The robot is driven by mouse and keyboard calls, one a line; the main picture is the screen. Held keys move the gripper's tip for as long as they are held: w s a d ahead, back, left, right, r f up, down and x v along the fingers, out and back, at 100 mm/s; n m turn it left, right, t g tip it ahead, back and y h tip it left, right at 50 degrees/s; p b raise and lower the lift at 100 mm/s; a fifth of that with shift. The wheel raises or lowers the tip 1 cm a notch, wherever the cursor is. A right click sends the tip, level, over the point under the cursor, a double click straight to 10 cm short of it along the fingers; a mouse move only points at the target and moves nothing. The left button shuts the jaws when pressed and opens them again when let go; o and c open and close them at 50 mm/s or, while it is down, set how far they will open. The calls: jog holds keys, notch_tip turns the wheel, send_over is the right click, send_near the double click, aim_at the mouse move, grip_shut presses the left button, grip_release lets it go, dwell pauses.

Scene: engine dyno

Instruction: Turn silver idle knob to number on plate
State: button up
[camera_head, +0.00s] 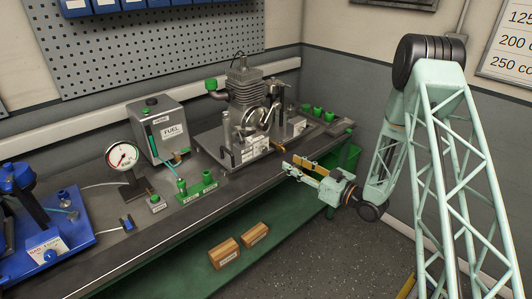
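The engine (245,88) stands on a grey base plate on the bench, with a round flywheel-like wheel (258,120) at its front. White plates with small print (254,150) sit low at the front of the engine; their numbers are too small to read. I cannot single out the silver idle knob among the small metal parts around the engine. My gripper (294,168) is at the bench's front edge, to the right of and nearer than the engine. Its two fingers with yellow pads are apart and nothing shows between them.
A fuel tank (158,131), a dial gauge (122,156) and green fittings (197,188) stand left of the engine. A blue machine (45,240) is far left. Several green-topped parts (318,112) are at the right end. Two wooden blocks (224,253) lie on the lower shelf.

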aim_at(265, 150)
jog(key=shift+s+a+f, duration=0.1)
jog(key=shift+s+f, duration=0.05)
jog(key=shift+s, duration=0.05)
jog(key=shift+a, duration=0.1)
dwell(0.4)
jog(key=shift+b+x, duration=0.9)
jog(key=shift+x, duration=5.95)
jog(key=c, duration=0.8)
